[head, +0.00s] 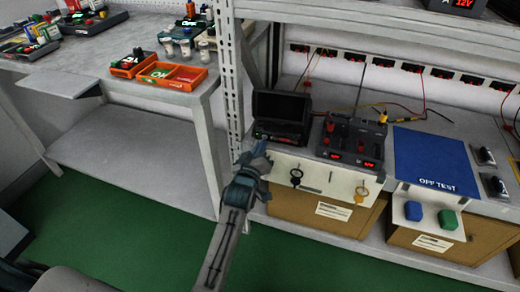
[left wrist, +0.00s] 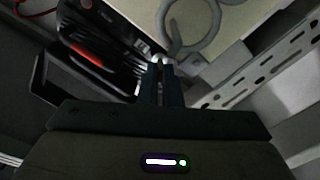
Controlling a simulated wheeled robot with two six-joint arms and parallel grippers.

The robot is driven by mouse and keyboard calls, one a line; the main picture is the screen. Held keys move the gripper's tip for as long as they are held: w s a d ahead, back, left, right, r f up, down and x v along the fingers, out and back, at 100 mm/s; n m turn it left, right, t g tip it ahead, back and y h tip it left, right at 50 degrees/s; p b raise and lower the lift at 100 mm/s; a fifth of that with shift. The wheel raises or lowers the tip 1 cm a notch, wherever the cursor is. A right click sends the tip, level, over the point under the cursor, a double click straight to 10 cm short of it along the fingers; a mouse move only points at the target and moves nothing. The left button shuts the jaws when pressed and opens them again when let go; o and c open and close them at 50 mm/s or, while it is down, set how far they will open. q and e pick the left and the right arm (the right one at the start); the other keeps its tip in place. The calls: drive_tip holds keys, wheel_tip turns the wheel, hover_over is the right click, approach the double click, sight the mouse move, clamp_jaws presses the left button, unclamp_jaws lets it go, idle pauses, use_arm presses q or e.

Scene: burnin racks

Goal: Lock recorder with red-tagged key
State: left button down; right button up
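The recorder (head: 282,115) is a black box with a raised lid on the shelf unit's worktop. Its dark body with a red strip also shows in the left wrist view (left wrist: 95,45). My left gripper (head: 262,150) is just in front of the recorder's lower left edge. In the left wrist view its fingers (left wrist: 162,75) are close together; small bright bits show at their tips, and I cannot tell what they are. A grey ring (left wrist: 217,20) shows just beyond them. A dark key (head: 296,177) and a yellow-tagged key (head: 361,194) hang on the pale front panel. I cannot make out a red tag.
A black unit with red displays (head: 350,140) stands right of the recorder. Beyond it lie a blue mat (head: 435,160) and a bracket with blue and green blocks. A perforated upright (head: 228,80) stands close left of the gripper. Left is a table with orange trays (head: 160,74).

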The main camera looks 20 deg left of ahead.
use_arm(q)
drive_tip(key=shift+n, duration=0.9)
use_arm(e)
drive_tip(key=shift+f, duration=0.1)
drive_tip(key=shift+a, duration=0.1)
use_arm(q)
drive_tip(key=c, duration=1.9)
unclamp_jaws()
drive_tip(key=s+p, duration=0.1)
drive_tip(key=s, duration=1)
drive_tip(key=shift+d, duration=0.15)
use_arm(e)
drive_tip(key=shift+s+d+r+g, duration=0.2)
drive_tip(key=shift+d+r+g, duration=0.1)
drive_tip(key=shift+r+g, duration=0.1)
